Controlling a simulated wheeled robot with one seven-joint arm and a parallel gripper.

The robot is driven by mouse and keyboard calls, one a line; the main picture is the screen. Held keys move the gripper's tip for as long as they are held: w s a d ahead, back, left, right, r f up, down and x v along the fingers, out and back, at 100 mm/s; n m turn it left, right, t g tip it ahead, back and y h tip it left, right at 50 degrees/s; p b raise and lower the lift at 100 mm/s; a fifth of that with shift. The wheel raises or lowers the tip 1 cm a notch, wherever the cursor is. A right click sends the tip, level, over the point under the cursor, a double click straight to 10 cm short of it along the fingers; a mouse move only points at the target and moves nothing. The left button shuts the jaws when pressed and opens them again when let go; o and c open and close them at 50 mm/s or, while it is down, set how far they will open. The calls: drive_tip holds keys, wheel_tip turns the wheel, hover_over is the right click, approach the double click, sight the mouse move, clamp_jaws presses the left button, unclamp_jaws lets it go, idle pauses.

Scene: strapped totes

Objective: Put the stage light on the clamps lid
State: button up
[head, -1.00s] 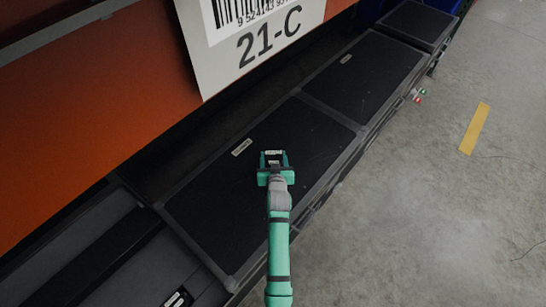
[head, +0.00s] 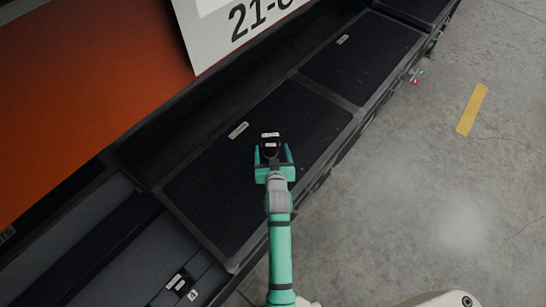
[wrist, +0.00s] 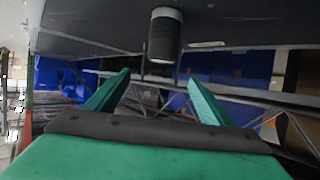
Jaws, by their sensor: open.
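The stage light (head: 270,138), a short black cylinder with pale markings, stands on a black tote lid (head: 225,190). It also shows in the wrist view (wrist: 164,38) at top centre, against the dark lid surface, with a pale grey end. My gripper (head: 272,150) is open, with its green fingers just on the near side of the light. In the wrist view its fingers (wrist: 159,77) are spread and nothing is between them; the light is beyond their tips. This lid has a small pale label (head: 237,130), too small to read, so I cannot tell which lid is the clamps one.
Another black lid (head: 362,58) with a label lies farther up the row, and a third shows at the top. An open-looking dark bay (head: 100,255) is at lower left. An orange beam (head: 80,110) with a 21-C sign (head: 240,30) overhangs at left.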

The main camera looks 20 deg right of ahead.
drive_tip(key=s+a+r+n+y, duration=0.15)
drive_tip(key=s+a, duration=0.25)
drive_tip(key=s, duration=0.6)
drive_tip(key=s+a+r+t, duration=0.15)
drive_tip(key=s+a, duration=0.25)
drive_tip(key=s, duration=0.7)
drive_tip(key=s+a+r+n, duration=0.15)
drive_tip(key=s+a, duration=0.25)
drive_tip(key=s, duration=0.6)
drive_tip(key=s+a+r+y, duration=0.1)
drive_tip(key=s+a+r, duration=0.1)
drive_tip(key=s+r, duration=0.5)
drive_tip(key=shift+s+a+r+m+t, duration=0.25)
drive_tip(key=shift+s+a+m+t, duration=0.1)
drive_tip(key=shift+s, duration=0.2)
